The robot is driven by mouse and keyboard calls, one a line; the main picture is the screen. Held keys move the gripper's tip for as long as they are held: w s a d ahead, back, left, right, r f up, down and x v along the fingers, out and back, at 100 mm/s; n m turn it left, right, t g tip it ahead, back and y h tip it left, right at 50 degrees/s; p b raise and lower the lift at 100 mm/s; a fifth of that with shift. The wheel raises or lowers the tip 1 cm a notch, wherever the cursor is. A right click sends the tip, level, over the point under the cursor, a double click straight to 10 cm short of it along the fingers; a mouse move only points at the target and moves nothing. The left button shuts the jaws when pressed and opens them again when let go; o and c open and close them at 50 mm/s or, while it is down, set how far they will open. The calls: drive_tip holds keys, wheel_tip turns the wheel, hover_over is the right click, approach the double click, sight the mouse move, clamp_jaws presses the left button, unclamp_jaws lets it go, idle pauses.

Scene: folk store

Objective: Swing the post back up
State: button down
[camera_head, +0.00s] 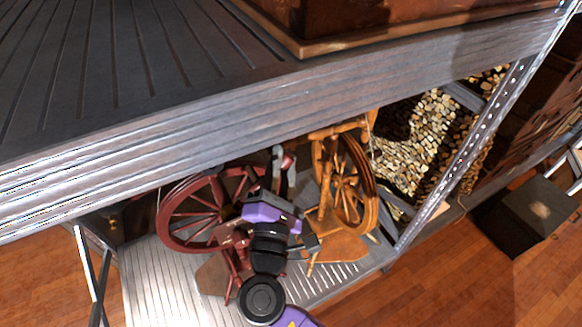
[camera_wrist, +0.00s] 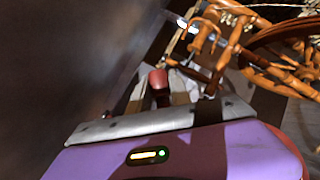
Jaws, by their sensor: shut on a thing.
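A dark red spinning wheel (camera_head: 190,208) stands on the lower metal shelf in the head view, left of my arm. My gripper (camera_head: 284,163) is at its right side, under the upper shelf. It is shut on a dark red post, whose rounded end (camera_head: 288,160) shows between the fingers. In the wrist view the red post end (camera_wrist: 158,82) stands up just beyond the edge of my gripper's purple and grey body. The rest of the post and its lower joint are hidden by my gripper and arm, so its exact tilt cannot be told.
An orange-brown wooden spinning wheel (camera_head: 345,185) stands close to the right of my gripper; it also fills the upper right of the wrist view (camera_wrist: 285,45). The upper shelf (camera_head: 250,100) hangs low overhead. A metal upright (camera_head: 465,155) bounds the right side. Bare shelf (camera_head: 155,285) lies front left.

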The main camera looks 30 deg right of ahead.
sight(260, 182)
drive_tip(key=a+r+n+t, duration=0.1)
drive_tip(key=a+r+n, duration=0.1)
drive_tip(key=n, duration=0.1)
drive_tip(key=a+r+n+t+y, duration=0.1)
drive_tip(key=a+r+n+t, duration=0.1)
drive_tip(key=a, duration=0.1)
drive_tip(key=shift+n, duration=0.4)
drive_tip(key=a+r+n+t+y+b, duration=0.1)
drive_tip(key=a+n+t+y, duration=0.3)
drive_tip(key=n, duration=0.6)
drive_tip(key=shift+a+r+t+y+b, duration=0.4)
drive_tip(key=shift+a+y+b, duration=0.2)
drive_tip(key=shift+a+y, duration=1)
drive_tip(key=shift+a+h, duration=0.3)
drive_tip(key=c, duration=1.2)
unclamp_jaws()
drive_tip(key=b+v, duration=0.2)
drive_tip(key=v, duration=0.5)
drive_tip(key=shift+s+f, duration=0.2)
drive_tip(key=shift+s, duration=0.15)
